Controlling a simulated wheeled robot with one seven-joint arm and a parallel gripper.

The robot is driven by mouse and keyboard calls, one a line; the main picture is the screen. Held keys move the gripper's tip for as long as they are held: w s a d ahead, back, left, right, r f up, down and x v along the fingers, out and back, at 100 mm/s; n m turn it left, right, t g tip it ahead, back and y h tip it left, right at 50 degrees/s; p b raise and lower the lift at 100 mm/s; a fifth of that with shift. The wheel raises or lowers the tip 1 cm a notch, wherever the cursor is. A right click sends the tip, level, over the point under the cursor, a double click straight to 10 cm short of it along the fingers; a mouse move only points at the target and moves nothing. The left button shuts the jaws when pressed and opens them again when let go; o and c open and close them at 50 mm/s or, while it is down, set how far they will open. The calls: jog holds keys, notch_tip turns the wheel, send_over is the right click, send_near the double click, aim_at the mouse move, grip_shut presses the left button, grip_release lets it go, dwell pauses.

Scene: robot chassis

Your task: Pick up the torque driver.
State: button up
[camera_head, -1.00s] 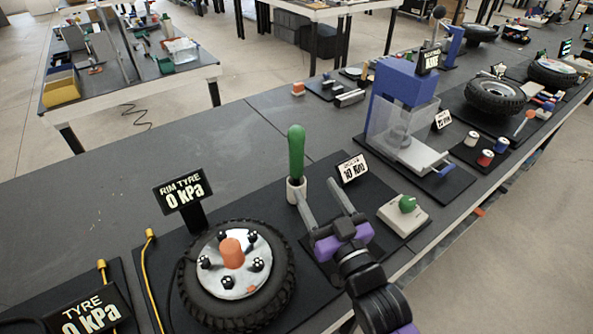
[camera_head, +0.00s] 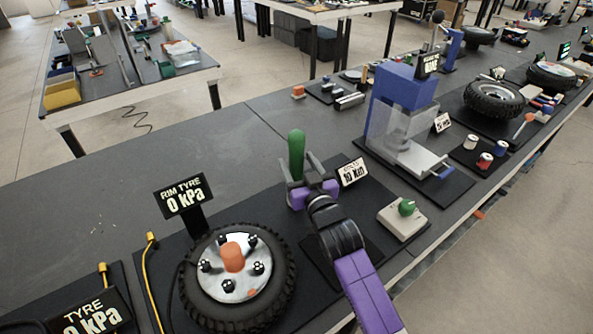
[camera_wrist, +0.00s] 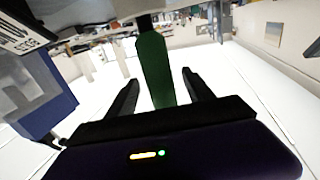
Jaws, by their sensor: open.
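The torque driver (camera_head: 296,152) has a green handle and stands upright on the dark mat, with its lower part hidden behind my gripper. My gripper (camera_head: 300,172) is open and has come up to the driver, with its fingers beside the handle. In the wrist view, the green handle (camera_wrist: 154,68) shows between the two open black fingers of my gripper (camera_wrist: 160,82). I cannot tell whether either finger touches it.
A tyre on a rim (camera_head: 238,312) lies to the left, next to a "RIM TYRE 0 kPa" sign (camera_head: 184,196). A small "10 Nm" sign (camera_head: 353,171) stands just right of my gripper. A beige box with a green knob (camera_head: 402,221) and a blue press (camera_head: 402,100) are farther right.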

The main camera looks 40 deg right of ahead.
jog(key=shift+w+d, duration=0.15)
jog(key=shift+w, duration=0.35)
grip_shut()
jog(key=shift+r, duration=0.15)
notch_tip(320, 180, up, 29)
jog(key=p, duration=0.8)
dwell(0.5)
